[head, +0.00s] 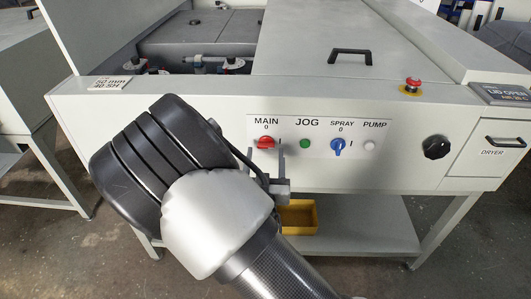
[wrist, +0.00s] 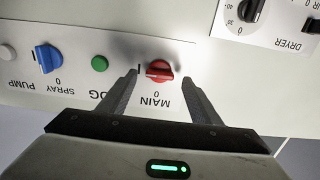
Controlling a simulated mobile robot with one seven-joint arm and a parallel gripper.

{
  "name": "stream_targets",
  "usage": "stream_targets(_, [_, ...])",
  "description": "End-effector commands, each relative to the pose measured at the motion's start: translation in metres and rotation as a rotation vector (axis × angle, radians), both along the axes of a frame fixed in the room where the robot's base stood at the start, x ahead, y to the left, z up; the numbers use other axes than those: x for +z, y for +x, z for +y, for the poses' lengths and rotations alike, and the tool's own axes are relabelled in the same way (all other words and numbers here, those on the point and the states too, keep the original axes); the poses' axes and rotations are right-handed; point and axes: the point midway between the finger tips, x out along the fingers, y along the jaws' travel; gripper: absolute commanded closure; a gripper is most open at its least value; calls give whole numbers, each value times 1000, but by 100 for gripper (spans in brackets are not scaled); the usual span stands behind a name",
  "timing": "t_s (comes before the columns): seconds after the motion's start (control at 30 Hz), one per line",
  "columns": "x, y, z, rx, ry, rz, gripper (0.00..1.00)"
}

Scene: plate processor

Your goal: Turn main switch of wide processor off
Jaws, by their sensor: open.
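The red main switch (head: 265,142) is on the white control panel, under the label MAIN. In the wrist view, which shows the panel upside down, the red switch (wrist: 159,71) has its handle lying level, in line with the I mark and not with the 0. My gripper (wrist: 157,77) is open, with one finger on each side of the switch and a gap to both. Whether the fingertips touch the panel cannot be told. In the head view my gripper (head: 266,158) is just below the switch, partly hidden by my arm.
A green JOG button (head: 305,143), a blue SPRAY switch (head: 337,146) and a PUMP button (head: 370,145) sit to the right. A black knob (head: 436,147) and a red emergency button (head: 412,84) are farther right. A yellow bin (head: 300,217) is below.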

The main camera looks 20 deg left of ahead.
Motion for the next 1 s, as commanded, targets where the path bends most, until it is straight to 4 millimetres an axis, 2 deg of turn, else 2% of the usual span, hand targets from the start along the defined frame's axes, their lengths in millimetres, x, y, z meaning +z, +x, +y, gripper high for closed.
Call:
stream_targets(0.2, [0, 17, 4, 0, -1, 1, 42])
stream_targets(0.47, [0, 19, 4, 0, -1, 1, 42])
stream_targets(0.5, [0, 19, 4, 0, -1, 1, 44])
stream_targets(0.73, [0, 18, 4, 0, 0, 1, 83])
stream_targets(1.0, [0, 18, 4, 0, -23, -6, 83])
